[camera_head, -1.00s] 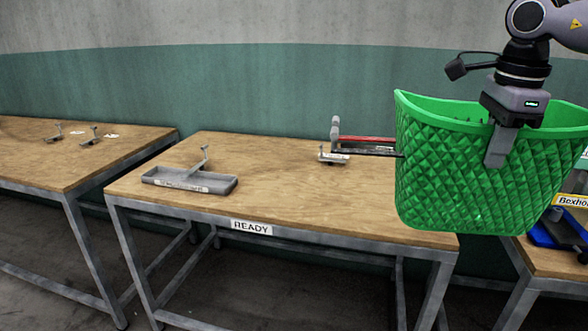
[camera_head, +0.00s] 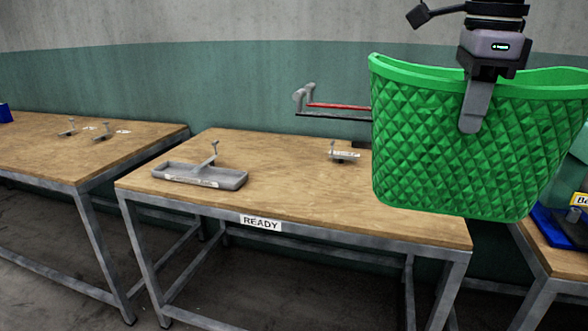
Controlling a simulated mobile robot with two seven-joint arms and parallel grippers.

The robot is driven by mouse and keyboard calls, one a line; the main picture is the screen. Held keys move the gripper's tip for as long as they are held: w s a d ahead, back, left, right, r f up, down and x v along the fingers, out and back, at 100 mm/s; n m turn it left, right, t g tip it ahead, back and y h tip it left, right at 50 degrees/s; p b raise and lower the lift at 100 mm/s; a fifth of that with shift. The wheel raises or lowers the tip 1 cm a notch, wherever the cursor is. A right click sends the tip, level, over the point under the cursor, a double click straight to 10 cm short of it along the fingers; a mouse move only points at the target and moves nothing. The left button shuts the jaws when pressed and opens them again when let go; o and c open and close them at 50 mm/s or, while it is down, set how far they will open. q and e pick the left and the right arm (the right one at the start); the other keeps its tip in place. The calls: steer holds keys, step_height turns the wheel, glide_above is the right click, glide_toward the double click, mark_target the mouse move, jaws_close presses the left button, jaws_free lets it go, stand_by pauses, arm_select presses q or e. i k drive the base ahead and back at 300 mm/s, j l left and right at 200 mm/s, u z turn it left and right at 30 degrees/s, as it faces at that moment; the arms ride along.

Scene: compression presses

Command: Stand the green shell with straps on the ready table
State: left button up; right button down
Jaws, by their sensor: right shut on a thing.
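The green shell (camera_head: 470,150) is a quilted, basket-like tub, upright at the right of the head view. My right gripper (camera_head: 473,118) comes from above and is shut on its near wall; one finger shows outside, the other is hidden. Two thin straps or rods, one red (camera_head: 340,106) and one black (camera_head: 335,115), stick out left from behind the shell with grey ends. The ready table (camera_head: 290,185), labelled READY, has a wooden top. The shell appears held above its right end and hides part of it. My left gripper is not in view.
On the ready table stand a grey tray (camera_head: 235,181) with an upright post, at the left, and a small grey bracket (camera_head: 342,155) near the back. The wood between them is clear. Another table (camera_head: 70,160) is at the left, and a blue item (camera_head: 548,228) lies at the right.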

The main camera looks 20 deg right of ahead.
mark_target(304, 172)
steer(key=i, duration=2)
